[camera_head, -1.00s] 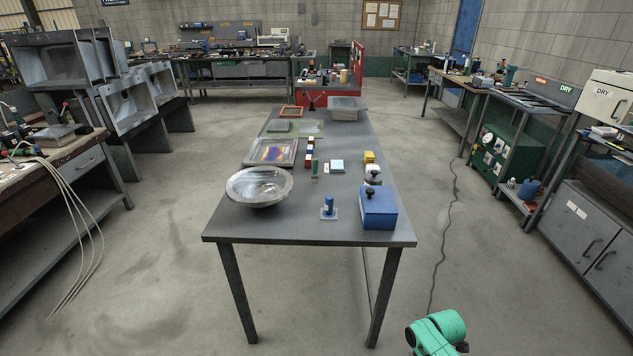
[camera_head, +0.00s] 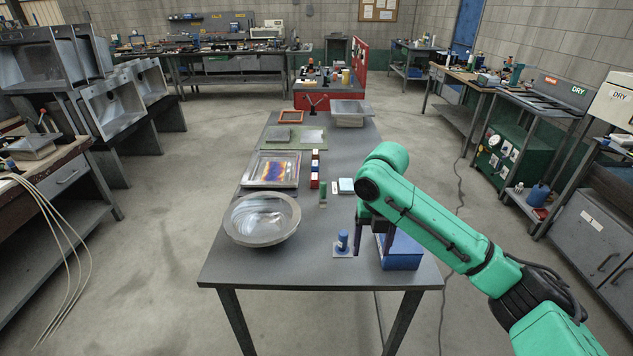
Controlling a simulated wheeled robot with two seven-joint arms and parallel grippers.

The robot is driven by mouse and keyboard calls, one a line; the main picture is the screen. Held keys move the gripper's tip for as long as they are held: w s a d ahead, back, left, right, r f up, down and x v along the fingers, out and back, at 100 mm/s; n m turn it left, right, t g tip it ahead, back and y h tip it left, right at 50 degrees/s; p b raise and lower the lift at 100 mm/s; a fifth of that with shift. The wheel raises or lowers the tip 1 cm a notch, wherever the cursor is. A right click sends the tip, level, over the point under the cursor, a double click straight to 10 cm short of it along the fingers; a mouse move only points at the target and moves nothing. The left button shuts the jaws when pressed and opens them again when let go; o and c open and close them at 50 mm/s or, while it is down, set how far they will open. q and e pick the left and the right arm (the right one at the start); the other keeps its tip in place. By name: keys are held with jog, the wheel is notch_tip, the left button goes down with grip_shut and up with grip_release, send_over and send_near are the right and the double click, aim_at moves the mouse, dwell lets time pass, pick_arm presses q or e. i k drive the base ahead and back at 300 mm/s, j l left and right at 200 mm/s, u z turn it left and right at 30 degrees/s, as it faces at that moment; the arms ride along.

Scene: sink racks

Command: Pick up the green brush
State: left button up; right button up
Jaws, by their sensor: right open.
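The green brush (camera_head: 322,193) is small and stands or lies on the grey table (camera_head: 290,268), just in front of the red, white and blue blocks. I cannot make out its bristles. My right arm comes in from the right, and my right gripper (camera_head: 371,248) points down over the near right part of the table. It is open, with its dark fingers between the blue stamp-like piece and the blue box. It is nearer to me and to the right of the brush, apart from it. My left gripper is not in view.
A wide metal bowl (camera_head: 262,220) stands left of the brush. A blue stamp-like piece (camera_head: 343,239) and a blue box (camera_head: 403,252) stand near the front. A framed colourful screen (camera_head: 271,170) and a light blue block (camera_head: 346,186) lie near the brush. My arm hides the table's right side.

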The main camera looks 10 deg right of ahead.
aim_at(322, 195)
jog(key=i, duration=1.4)
